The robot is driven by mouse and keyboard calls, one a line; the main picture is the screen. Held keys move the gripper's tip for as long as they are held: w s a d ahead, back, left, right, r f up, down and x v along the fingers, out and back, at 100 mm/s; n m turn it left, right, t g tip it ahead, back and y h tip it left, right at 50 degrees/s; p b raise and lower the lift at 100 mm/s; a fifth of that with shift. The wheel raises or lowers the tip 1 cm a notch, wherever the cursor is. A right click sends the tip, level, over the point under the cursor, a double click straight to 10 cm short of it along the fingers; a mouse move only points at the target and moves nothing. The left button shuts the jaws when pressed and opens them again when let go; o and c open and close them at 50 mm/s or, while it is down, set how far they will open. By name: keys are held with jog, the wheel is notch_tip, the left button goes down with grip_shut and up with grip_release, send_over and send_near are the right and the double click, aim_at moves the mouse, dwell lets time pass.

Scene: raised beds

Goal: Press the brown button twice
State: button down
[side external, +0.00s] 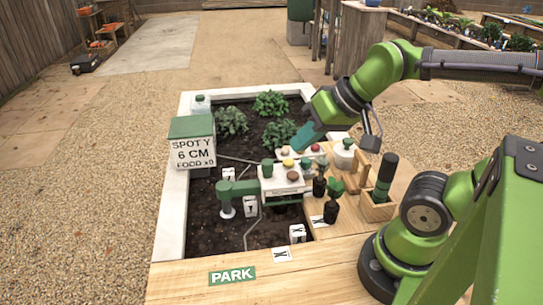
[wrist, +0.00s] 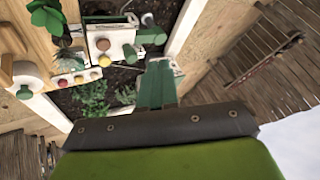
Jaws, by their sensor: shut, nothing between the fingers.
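The brown button (side external: 293,176) sits on the front part of a white control box (side external: 283,188) in the middle of the bed. In the wrist view a brown button (wrist: 103,44) shows on the white box at upper left. My gripper (side external: 299,147) is shut and empty, tilted down, above and behind the box, apart from the brown button. Its teal fingers also show in the wrist view (wrist: 158,66).
A row of small coloured buttons (wrist: 79,79) lies behind the box. A white jar (side external: 344,155), dark-topped bottles (side external: 331,205) and a wooden holder (side external: 376,208) stand to the right. A green pipe fitting (side external: 238,188) and a lettered sign box (side external: 193,152) are at left. Leafy plants (side external: 270,104) grow behind.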

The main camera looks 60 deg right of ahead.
jog(key=w+d+f+m+g, duration=0.2)
jog(key=d+f+m, duration=0.2)
jog(key=d, duration=0.1)
jog(key=m+y, duration=0.6)
jog(key=m, duration=0.1)
send_over(297, 174)
jog(key=shift+f, duration=0.35)
jog(key=shift+f, duration=4.4)
jog(key=shift+f, duration=0.15)
jog(key=shift+f, duration=0.3)
